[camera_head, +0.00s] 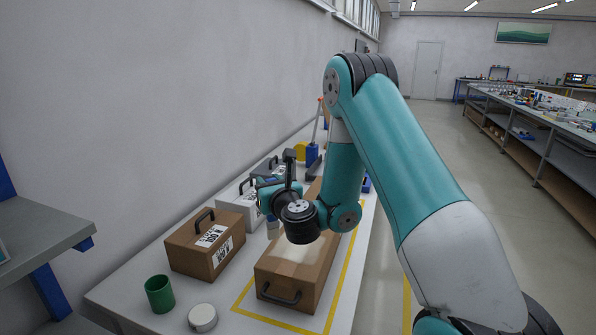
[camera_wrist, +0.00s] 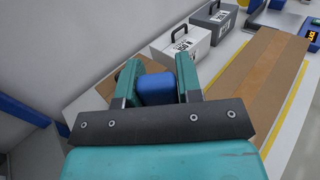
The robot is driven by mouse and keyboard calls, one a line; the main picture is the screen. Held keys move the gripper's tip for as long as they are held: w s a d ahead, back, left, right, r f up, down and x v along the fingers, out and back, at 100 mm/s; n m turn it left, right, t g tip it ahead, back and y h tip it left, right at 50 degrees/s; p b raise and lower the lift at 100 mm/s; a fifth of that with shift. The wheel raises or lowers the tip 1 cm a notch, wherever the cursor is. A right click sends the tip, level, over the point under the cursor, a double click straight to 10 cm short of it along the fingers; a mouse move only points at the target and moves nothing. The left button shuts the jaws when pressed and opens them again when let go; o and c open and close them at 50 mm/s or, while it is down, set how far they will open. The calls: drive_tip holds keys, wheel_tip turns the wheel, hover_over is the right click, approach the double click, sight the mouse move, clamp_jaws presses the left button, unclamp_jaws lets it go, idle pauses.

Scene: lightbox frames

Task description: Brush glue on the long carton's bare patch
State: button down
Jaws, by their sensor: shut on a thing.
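The long brown carton (camera_head: 290,289) lies along the table with a black handle on its near end; it also shows in the wrist view (camera_wrist: 262,85). A pale bare patch (camera_head: 296,252) is on its top, partly hidden by my arm. My gripper (camera_wrist: 158,82) is shut on a blue block-like thing (camera_wrist: 157,92), probably the brush's handle; no bristles show in the wrist view. In the head view my gripper (camera_head: 272,196) is left of the carton, above the table, and a small blue-grey piece (camera_head: 272,228) hangs below it. I cannot tell whether it touches anything.
A brown labelled box (camera_head: 190,249) with a handle stands left of the carton. A white case (camera_head: 232,211) and a grey case stand behind it. A green cup (camera_head: 159,296) and a round white-topped tin (camera_head: 203,317) are at the near left. Yellow tape (camera_head: 343,284) frames the carton.

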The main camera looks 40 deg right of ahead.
drive_tip(key=shift+r+p, duration=0.85)
drive_tip(key=shift+r, duration=0.3)
idle(0.4)
